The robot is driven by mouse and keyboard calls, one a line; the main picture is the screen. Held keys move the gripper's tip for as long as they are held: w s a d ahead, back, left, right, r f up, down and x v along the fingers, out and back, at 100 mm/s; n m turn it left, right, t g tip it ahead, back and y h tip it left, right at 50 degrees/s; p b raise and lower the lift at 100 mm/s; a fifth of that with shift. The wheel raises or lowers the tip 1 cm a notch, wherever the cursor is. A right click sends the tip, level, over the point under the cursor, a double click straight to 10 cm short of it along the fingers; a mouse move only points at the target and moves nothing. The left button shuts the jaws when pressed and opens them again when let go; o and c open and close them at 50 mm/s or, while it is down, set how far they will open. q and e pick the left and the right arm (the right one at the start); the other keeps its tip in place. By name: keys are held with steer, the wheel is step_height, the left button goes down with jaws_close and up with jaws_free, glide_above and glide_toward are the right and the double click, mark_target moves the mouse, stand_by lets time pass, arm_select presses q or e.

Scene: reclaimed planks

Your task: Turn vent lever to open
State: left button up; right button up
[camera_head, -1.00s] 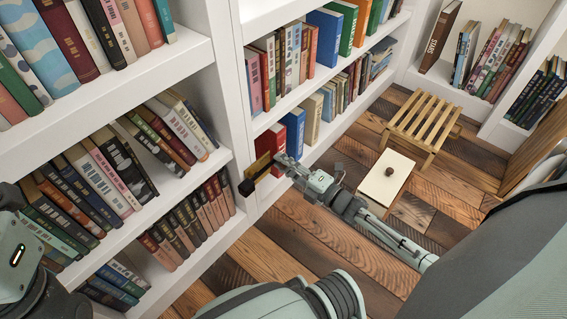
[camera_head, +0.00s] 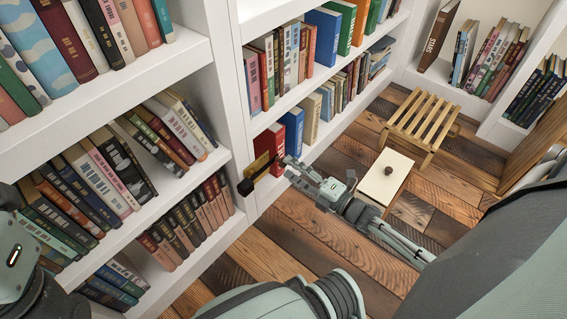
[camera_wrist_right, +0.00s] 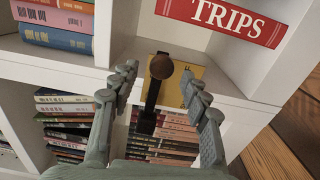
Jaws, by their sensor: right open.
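The vent lever (camera_head: 256,173) is a dark bar on a yellow plate (camera_wrist_right: 189,87), mounted at the front edge of the white bookcase. In the right wrist view the lever (camera_wrist_right: 151,105) has a round brown end at the top and hangs downward, tilted slightly left, to a black block. My right gripper (camera_head: 291,168) is open and empty, just right of the lever in the head view. In the right wrist view its fingers (camera_wrist_right: 158,74) stand on either side of the lever, apart from it. Of my left arm, only part shows at the left edge; its gripper is not visible.
The white bookcase (camera_head: 233,100) is filled with books. A slatted wooden stool (camera_head: 420,118) and a cream-topped box with a brown knob (camera_head: 378,178) stand on the plank floor (camera_head: 290,235).

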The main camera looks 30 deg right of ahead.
steer(key=v, duration=0.7)
steer(key=shift+s+d, duration=0.15)
steer(key=shift+s, duration=0.2)
steer(key=shift+r, duration=0.1)
